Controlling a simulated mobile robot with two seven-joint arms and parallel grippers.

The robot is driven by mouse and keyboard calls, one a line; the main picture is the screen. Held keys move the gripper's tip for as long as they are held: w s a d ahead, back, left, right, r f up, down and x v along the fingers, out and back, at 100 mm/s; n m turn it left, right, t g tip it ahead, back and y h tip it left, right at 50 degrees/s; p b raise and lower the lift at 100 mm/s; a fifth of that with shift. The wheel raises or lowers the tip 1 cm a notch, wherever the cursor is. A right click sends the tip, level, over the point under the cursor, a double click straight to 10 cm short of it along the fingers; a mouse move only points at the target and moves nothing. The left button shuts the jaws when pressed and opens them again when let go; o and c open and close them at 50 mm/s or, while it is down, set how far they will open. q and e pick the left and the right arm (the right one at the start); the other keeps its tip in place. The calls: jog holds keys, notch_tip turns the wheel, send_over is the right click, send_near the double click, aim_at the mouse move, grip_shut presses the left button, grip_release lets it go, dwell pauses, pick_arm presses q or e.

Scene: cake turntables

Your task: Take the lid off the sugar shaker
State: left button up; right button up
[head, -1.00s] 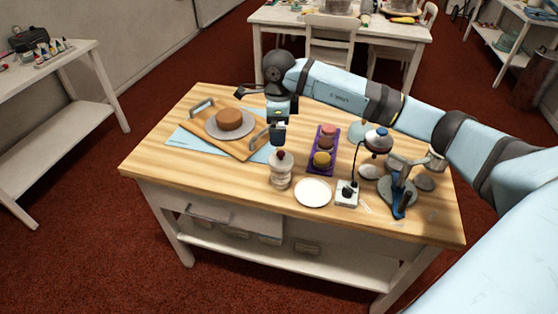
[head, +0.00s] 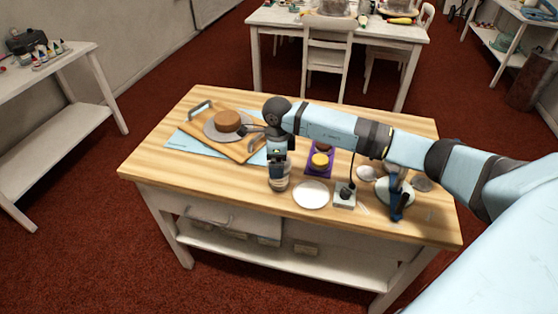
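The sugar shaker (head: 280,184) stands upright near the front middle of the wooden table. Only its pale lower body shows, and its dark reddish lid is hidden behind my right gripper. My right gripper (head: 277,172) points down at the shaker's top, with the arm reaching in from the right. Whether its fingers are apart or closed around the lid cannot be told from here. My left gripper is not in view.
A white plate (head: 311,195) lies just right of the shaker. A purple tray (head: 318,171) with small cakes is behind it. A wooden board (head: 244,152) with a cake (head: 227,121) on a turntable lies back left.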

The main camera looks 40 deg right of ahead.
jog(key=shift+c, duration=0.5)
jog(key=c, duration=0.7)
jog(key=shift+r, duration=0.1)
